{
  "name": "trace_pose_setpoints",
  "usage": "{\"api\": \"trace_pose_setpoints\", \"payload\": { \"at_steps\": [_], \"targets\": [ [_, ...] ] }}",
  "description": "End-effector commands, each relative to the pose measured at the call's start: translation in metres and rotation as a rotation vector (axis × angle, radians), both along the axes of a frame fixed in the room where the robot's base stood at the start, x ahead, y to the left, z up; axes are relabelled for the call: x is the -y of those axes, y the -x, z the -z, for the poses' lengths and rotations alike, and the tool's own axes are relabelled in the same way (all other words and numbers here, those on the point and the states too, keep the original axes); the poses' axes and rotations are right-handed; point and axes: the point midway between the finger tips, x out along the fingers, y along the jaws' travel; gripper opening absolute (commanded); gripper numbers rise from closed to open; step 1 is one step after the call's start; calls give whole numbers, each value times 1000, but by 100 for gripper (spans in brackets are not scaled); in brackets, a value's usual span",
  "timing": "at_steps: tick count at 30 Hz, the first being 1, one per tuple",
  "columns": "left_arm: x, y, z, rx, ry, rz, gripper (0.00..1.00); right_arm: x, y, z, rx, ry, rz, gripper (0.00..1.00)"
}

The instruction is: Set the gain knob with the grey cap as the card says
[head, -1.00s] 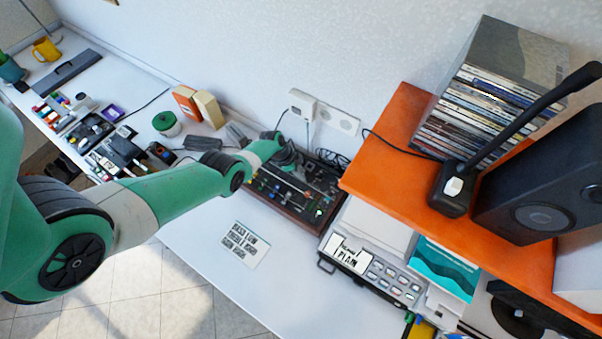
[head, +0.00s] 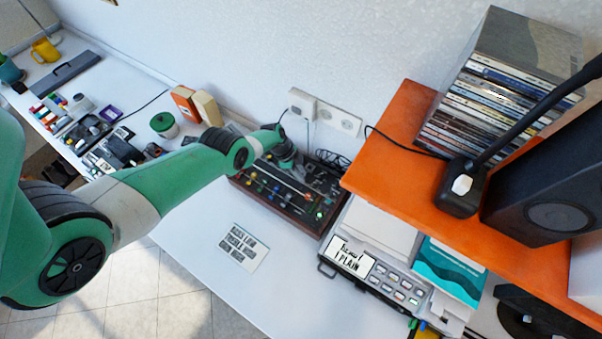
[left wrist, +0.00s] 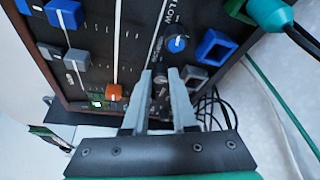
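A dark panel device with a wooden edge (head: 303,216) stands on the white desk by the wall, with sliders and small knobs. A white card with rows of dark print (head: 243,247) lies in front of it; I cannot read it surely. My left gripper (head: 288,165) is over the panel's back part. In the left wrist view its two fingers (left wrist: 159,76) are apart, with a small dark knob (left wrist: 160,88) between them; I cannot tell if they touch it. A round blue-capped knob (left wrist: 176,44) is just beyond the tips. No grey cap stands out clearly. My right gripper is out of view.
An orange shelf (head: 395,140) with stacked discs (head: 500,105), a lamp and a black speaker (head: 548,190) overhangs the right. A device with a "1 PLAIN" label (head: 351,257) sits below it. The desk around the card is bare. Small items crowd the left.

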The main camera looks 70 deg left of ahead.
Motion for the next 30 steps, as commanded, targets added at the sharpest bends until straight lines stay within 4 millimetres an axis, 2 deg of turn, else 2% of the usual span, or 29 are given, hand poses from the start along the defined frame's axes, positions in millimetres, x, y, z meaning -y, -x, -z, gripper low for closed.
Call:
{"api": "trace_pose_setpoints", "payload": {
  "at_steps": [1,5,14,19,24,30],
  "targets": [
    [0,1,2,-2,-2,0,33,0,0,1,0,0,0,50],
    [0,1,1,-1,-2,0,56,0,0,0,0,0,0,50],
    [0,0,0,1,-1,-4,56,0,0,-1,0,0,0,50],
    [0,0,-3,1,-3,-60,56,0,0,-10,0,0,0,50],
    [2,1,-4,2,-4,-205,56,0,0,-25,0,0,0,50],
    [5,2,0,2,-3,-445,56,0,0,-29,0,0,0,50]
  ]
}}
